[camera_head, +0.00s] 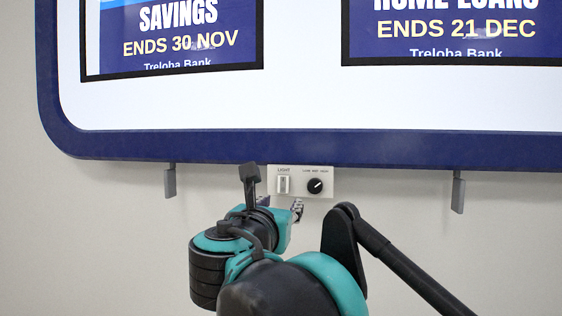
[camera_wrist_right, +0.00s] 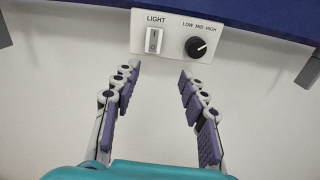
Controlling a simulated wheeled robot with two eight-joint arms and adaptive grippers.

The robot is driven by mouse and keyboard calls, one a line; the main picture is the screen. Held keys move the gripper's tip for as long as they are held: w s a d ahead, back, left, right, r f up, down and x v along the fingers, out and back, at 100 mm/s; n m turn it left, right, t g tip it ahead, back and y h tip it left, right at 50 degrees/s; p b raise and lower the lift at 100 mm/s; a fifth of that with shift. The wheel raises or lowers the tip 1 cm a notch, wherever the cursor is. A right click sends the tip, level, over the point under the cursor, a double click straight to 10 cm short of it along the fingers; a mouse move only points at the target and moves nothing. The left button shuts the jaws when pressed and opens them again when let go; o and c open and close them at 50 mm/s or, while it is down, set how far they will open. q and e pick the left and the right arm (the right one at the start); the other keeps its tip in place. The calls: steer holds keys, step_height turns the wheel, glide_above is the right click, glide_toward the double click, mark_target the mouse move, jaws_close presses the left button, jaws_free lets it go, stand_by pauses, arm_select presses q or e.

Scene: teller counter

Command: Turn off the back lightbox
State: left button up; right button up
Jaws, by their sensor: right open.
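The lightbox (camera_head: 300,100) is a large white lit panel with a dark blue frame on the wall. Below its bottom edge sits a small pale control plate (camera_head: 299,172) with a white rocker switch (camera_head: 283,184) labelled LIGHT and a black knob (camera_head: 315,186). In the right wrist view the rocker switch (camera_wrist_right: 154,40) shows I at the top and O at the bottom, and the knob (camera_wrist_right: 196,47) is marked LOW MID HIGH. My right gripper (camera_wrist_right: 160,70) is open and empty, just below the plate, its fingertips apart from it. My left gripper is out of view.
Two posters, a savings one (camera_head: 180,40) and a home loans one (camera_head: 455,35), show on the lit panel. Two grey brackets (camera_head: 170,181) (camera_head: 458,192) hang below the frame on either side of the plate. The wall around the plate is otherwise bare.

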mark_target(283, 182)
steer(key=shift+n, duration=0.5)
steer(key=w+r+p, duration=0.1)
steer(key=w, duration=0.4)
steer(key=w+r+p, duration=0.1)
steer(key=w, duration=0.1)
steer(key=shift+w+d+r+p, duration=0.1)
steer(key=shift+w+r+p, duration=0.2)
steer(key=shift+w, duration=0.05)
steer(key=shift+s, duration=0.1)
